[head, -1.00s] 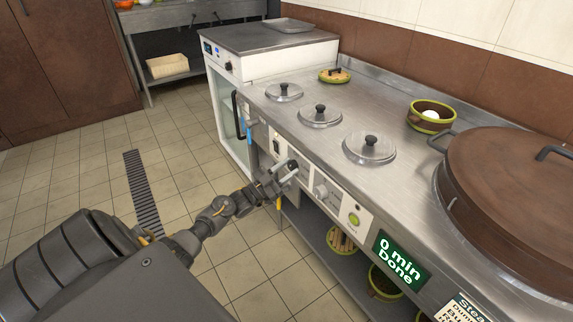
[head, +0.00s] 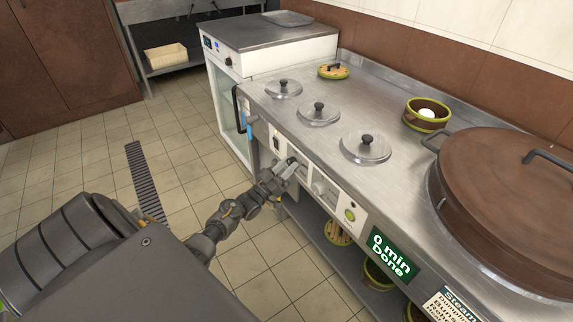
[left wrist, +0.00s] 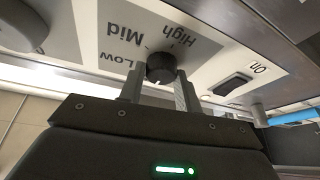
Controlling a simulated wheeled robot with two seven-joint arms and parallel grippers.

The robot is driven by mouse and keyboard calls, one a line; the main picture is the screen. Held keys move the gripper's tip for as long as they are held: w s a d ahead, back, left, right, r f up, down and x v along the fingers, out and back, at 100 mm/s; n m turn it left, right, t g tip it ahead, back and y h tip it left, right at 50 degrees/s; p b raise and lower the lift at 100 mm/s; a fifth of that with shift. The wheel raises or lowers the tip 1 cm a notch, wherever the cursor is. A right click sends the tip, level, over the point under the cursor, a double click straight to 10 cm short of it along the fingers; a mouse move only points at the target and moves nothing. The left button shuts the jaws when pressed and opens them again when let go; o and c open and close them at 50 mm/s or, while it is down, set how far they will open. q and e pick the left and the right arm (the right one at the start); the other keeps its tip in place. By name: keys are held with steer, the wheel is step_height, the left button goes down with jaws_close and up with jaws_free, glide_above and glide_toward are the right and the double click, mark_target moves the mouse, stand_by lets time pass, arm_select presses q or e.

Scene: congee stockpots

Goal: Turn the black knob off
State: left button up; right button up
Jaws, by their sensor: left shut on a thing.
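The black knob (left wrist: 160,67) is on the white control panel (left wrist: 110,15), which shows Low, Mid and High labels upside down in the left wrist view. My left gripper (left wrist: 158,88) has one finger on each side of the knob and is shut on it. In the head view my left gripper (head: 288,170) is at the front panel of the steel counter, and it hides the knob there. Which label the knob points to is unclear. My right gripper is not in view.
A black rocker switch (left wrist: 233,84) marked On is beside the knob. The counter (head: 305,135) holds lidded pots, a bowl (head: 427,114) and a big brown lid (head: 510,190). Floor at left is clear.

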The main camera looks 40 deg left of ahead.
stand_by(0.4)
arm_select(q)
steer(key=o, duration=1)
steer(key=shift+c, duration=0.2)
steer(key=shift+s, duration=0.1)
steer(key=v, duration=1)
steer(key=shift+s, duration=0.3)
steer(key=shift+f, duration=0.15)
